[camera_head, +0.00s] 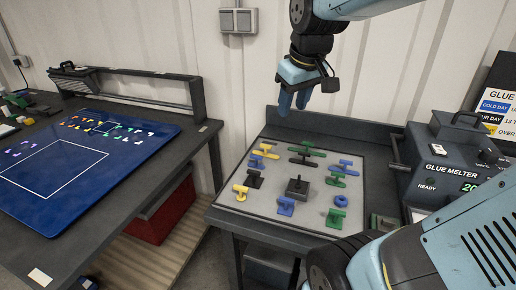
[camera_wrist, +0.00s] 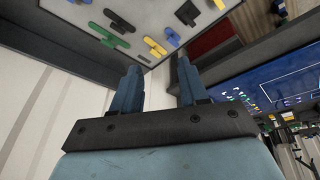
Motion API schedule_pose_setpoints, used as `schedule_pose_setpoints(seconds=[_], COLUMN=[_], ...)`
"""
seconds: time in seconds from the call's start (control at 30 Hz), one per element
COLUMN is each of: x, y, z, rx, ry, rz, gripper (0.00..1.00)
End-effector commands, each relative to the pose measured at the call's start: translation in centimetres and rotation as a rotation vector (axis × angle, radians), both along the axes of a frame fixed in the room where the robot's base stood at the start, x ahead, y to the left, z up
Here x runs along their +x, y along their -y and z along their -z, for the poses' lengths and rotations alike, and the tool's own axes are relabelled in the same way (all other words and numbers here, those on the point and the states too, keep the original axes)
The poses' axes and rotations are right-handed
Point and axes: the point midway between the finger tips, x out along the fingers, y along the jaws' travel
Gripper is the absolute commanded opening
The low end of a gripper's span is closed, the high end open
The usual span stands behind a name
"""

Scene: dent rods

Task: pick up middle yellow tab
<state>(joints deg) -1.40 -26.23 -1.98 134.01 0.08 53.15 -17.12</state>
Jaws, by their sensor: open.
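Yellow tabs lie on the pale board (camera_head: 225,211) of the grey bench. One yellow tab (camera_head: 240,191) is near the board's left edge, and more yellow shows farther back, with a yellow tab (camera_head: 262,155) beside a blue one. I cannot tell for certain which is the middle one. In the wrist view a yellow tab (camera_wrist: 155,47) shows past the fingers. My gripper (camera_head: 293,103) hangs above the back of the board, well clear of the tabs. It is open and empty; its two blue fingers stand apart in the wrist view (camera_wrist: 158,70).
Blue, green and black tabs share the board, with a dark block (camera_head: 297,187) at its centre. The glue melter (camera_head: 456,165) stands to the right. A table with a blue mat (camera_head: 150,140) and a red bin (camera_head: 165,212) are to the left.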

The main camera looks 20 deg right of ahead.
Motion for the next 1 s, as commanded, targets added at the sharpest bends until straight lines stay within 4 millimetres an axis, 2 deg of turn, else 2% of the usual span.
schedule_pose_setpoints(seconds=[0.03, 0.27, 0.6, 0.8, 1.0], x=[1.5, 7.2, 15.3, 18.2, 19.2], y=[0.0, -0.1, -0.4, -0.5, -0.6], z=[0.3, 2.2, 7.2, 9.7, 11.1], rx=[-0.011, -0.055, -0.099, -0.109, -0.113], ry=[-0.025, -0.12, -0.252, -0.301, -0.319], rz=[-0.034, -0.204, -0.455, -0.559, -0.596], gripper=[0.44, 0.44, 0.44, 0.44, 0.44])
